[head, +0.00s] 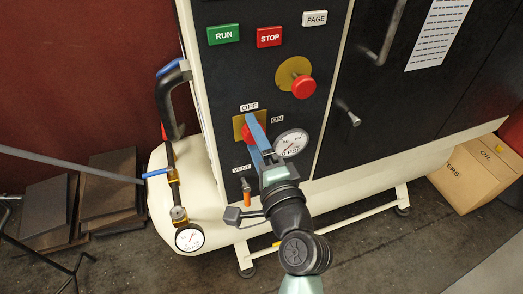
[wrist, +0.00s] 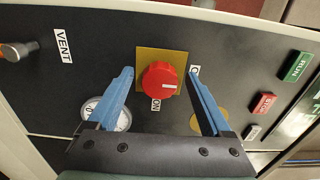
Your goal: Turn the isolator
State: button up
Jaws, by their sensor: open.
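The isolator is a red knob (wrist: 160,79) on a square yellow plate (wrist: 146,58) set in a black panel. In the wrist view a white mark on its face runs left-right, toward the partly hidden OFF label (wrist: 194,71); the ON label (wrist: 156,104) is below. My gripper (wrist: 160,74) is open, one blue finger on each side of the knob with visible gaps. In the head view the fingers hide much of the isolator (head: 238,124), and my gripper (head: 252,124) reaches up to it from below. Contact depth cannot be told.
A gauge (head: 291,143) is close right of the gripper. A red mushroom button (head: 303,87) is above right, with STOP (head: 269,37) and RUN (head: 223,34) buttons higher. An orange-handled vent valve (head: 246,194) is below left. Pipework with a gauge (head: 189,238) stands left.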

jog(key=b+v, duration=0.1)
jog(key=v, duration=1.1)
jog(key=shift+s+b, duration=0.3)
jog(key=shift+s, duration=0.05)
jog(key=shift+d, duration=0.1)
